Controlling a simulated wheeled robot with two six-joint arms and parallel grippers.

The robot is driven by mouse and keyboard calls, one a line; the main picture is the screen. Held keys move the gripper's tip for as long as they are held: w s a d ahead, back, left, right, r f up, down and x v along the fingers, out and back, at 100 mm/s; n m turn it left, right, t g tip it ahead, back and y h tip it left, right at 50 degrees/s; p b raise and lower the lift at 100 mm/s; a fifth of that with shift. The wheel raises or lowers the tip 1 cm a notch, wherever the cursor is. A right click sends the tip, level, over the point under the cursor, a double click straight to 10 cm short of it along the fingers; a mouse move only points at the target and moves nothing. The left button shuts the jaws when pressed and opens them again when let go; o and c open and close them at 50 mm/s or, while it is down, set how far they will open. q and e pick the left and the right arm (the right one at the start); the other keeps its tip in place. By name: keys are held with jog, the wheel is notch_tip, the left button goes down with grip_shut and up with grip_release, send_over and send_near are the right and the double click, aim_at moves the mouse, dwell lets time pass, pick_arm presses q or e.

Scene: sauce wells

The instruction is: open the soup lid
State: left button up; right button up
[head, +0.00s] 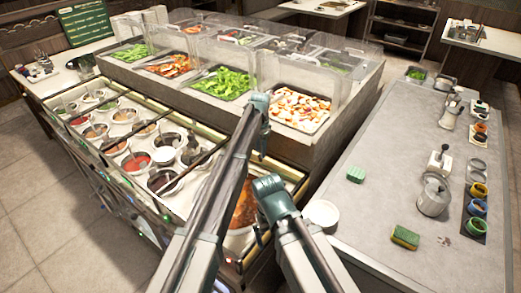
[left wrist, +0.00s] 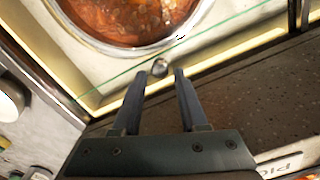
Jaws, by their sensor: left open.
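The soup well (head: 243,212) holds orange-red soup and lies at the near end of the sauce counter, partly hidden behind my arm links. In the left wrist view the round soup pot (left wrist: 130,18) is at the top. The clear glass soup lid (left wrist: 215,35) lies over the well, with its greenish edge running slantwise. A small round metal knob (left wrist: 160,68) sits by that edge. My left gripper (left wrist: 157,75) is open, with its fingertips on either side of the knob and not visibly closed on it. My right gripper is not seen.
Several sauce wells (head: 165,155) line the counter to the left. Salad trays under clear guards stand behind. The right counter (head: 365,230) holds a white bowl (head: 322,213), a sponge (head: 405,237) and a metal pot (head: 433,196); its middle is mostly clear.

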pick_arm(q)
notch_tip(320, 180, up, 11)
jog(key=p, duration=1)
jog(key=s+a+n, duration=0.4)
jog(key=s+a, duration=0.3)
jog(key=s, duration=0.5)
jog(key=s+a+n, duration=0.4)
jog(key=s+a, duration=0.3)
jog(key=s, duration=0.4)
jog(key=s+a+n, duration=0.4)
jog(key=s+a, duration=0.2)
jog(key=s, duration=0.6)
jog(key=s+d+f+m+b, duration=0.2)
jog(key=d+f+b, duration=0.1)
jog(key=d, duration=0.2)
jog(key=s+d+f+m+y+b, duration=0.1)
jog(key=s+d+f+b, duration=0.2)
jog(key=d+b, duration=0.1)
jog(key=shift+d+f+m, duration=0.4)
jog(key=shift+d, duration=0.45)
